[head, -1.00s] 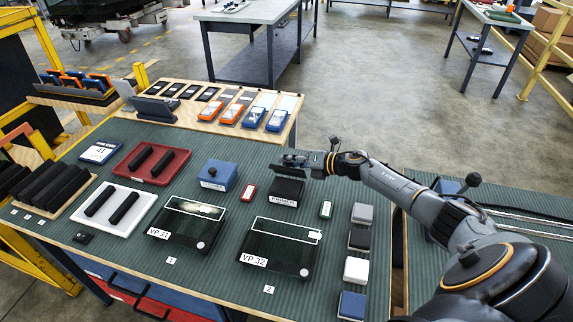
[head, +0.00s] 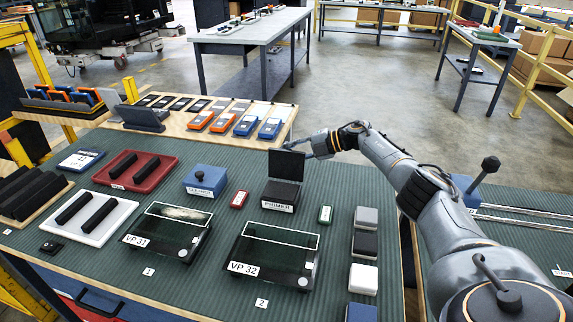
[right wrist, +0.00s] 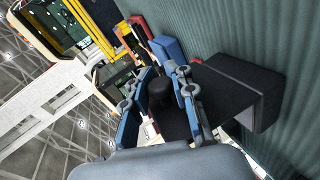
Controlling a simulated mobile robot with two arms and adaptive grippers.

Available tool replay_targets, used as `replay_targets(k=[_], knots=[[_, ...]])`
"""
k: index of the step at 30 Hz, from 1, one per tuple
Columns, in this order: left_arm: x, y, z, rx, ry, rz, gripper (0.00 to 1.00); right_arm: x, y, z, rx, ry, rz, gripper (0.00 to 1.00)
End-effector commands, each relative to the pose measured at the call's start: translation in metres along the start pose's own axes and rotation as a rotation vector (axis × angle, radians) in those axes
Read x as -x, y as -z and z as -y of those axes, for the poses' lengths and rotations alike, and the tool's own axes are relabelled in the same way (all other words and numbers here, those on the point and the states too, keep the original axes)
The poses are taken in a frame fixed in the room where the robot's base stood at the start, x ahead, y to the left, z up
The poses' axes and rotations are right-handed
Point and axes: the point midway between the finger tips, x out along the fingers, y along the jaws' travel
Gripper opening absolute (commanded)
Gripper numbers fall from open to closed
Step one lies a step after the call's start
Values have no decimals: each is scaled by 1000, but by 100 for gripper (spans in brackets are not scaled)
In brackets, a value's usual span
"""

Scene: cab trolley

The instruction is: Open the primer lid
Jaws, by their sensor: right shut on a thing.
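The black primer box (head: 279,195), with a white PRIMER label on its front, stands on the green ribbed mat. Its dark lid (head: 287,165) stands raised, roughly upright, at the back of the box. My right gripper (head: 313,148) is at the upper right edge of the lid and is shut on it; the fingertips are partly hidden behind the lid. In the right wrist view the box (right wrist: 252,92) is right of the blue-grey fingers, with the dark lid (right wrist: 176,118) between them. My left gripper is not in view.
The blue CLEANER box (head: 205,182) with a black knob stands left of the primer. Two dark trays, VP 31 (head: 165,236) and VP 32 (head: 273,257), lie in front.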

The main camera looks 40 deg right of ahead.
Motion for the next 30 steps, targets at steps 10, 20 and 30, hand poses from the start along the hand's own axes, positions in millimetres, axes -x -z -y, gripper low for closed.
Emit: replay_targets(k=[10, 20, 30], knots=[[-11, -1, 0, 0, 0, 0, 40, 4, -6, 2, -38, 2, -4, 0], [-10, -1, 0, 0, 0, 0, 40, 4, -6, 2, -37, 1, -3, 35], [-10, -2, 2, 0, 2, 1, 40, 1, -4, 1, -35, 1, -10, 46]])
